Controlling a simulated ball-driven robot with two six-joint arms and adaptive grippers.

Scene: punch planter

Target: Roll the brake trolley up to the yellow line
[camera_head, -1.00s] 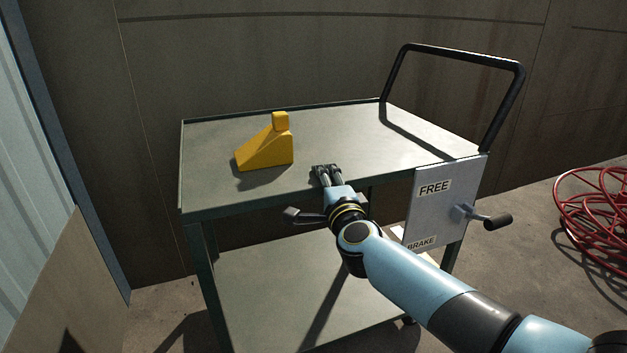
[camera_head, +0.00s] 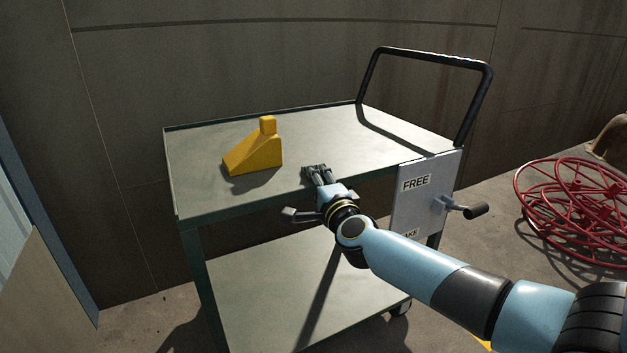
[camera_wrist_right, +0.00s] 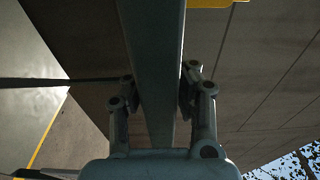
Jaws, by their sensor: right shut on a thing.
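The brake trolley is a grey-green two-shelf cart (camera_head: 330,135) with a black push handle (camera_head: 478,105) at its right end. A plate (camera_head: 408,208) on that end reads FREE, with a second label partly hidden by my arm. A black-gripped brake lever (camera_head: 474,211) sticks out from it to the right. My right gripper (camera_head: 314,172) is shut on the near edge of the top shelf. The wrist view shows that edge bar (camera_wrist_right: 155,70) between its fingers (camera_wrist_right: 158,95). A yellow patch (camera_head: 484,342) shows on the floor below my right arm, maybe part of the yellow line. My left gripper is not in view.
A yellow wedge (camera_head: 255,155) rests on the top shelf. Red hose reels or coils (camera_head: 575,210) lie on the floor to the right. A brown wall (camera_head: 260,60) runs close behind the trolley. Bare floor (camera_head: 480,245) shows between trolley and reels.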

